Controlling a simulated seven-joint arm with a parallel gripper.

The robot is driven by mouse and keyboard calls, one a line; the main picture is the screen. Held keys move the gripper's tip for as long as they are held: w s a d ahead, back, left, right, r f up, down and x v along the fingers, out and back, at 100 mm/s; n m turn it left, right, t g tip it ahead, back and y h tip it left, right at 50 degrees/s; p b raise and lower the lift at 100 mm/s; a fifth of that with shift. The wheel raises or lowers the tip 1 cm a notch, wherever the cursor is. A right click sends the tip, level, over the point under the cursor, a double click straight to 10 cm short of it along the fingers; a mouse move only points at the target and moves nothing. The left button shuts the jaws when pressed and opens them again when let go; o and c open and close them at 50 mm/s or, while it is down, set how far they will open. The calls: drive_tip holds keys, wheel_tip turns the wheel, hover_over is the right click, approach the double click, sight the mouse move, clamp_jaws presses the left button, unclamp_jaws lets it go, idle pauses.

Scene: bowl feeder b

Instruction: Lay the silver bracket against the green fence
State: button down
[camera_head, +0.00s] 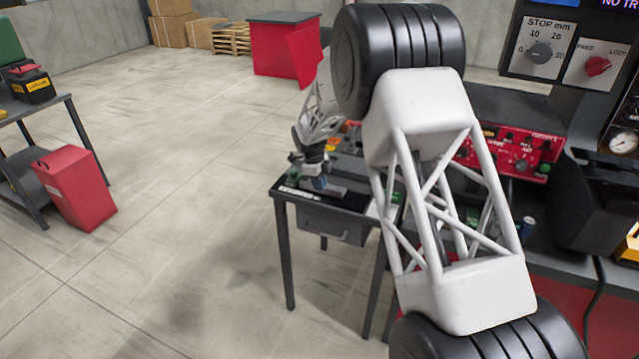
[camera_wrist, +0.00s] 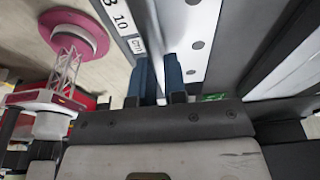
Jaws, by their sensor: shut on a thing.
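My gripper (camera_head: 318,182) is low over the small dark table in the head view, partly hidden by my arm. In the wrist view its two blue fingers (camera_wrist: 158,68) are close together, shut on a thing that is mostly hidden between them. I take it to be the silver bracket, but its outline is not clear. A grey metal piece (camera_head: 336,191) shows beside the fingers in the head view; I cannot tell if it is the bracket. A small green patch (camera_wrist: 213,97) lies right of the fingers in the wrist view; I cannot tell whether it is the green fence.
The small table (camera_head: 312,207) has a white label at its front left corner. A red control box (camera_head: 520,150) with knobs stands behind it to the right. A red bin (camera_head: 70,187) and a shelf stand at left. Floor left of the table is clear.

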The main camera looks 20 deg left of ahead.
drive_tip(key=shift+f, duration=0.25)
drive_tip(key=c, duration=1.1)
unclamp_jaws()
drive_tip(key=shift+f, duration=0.1)
drive_tip(key=shift+a+r, duration=0.25)
drive_tip(key=shift+r, duration=1.05)
drive_tip(key=shift+a+r, duration=0.25)
drive_tip(key=shift+r, duration=1)
drive_tip(key=shift+a+r, duration=0.25)
drive_tip(key=shift+r, duration=1.05)
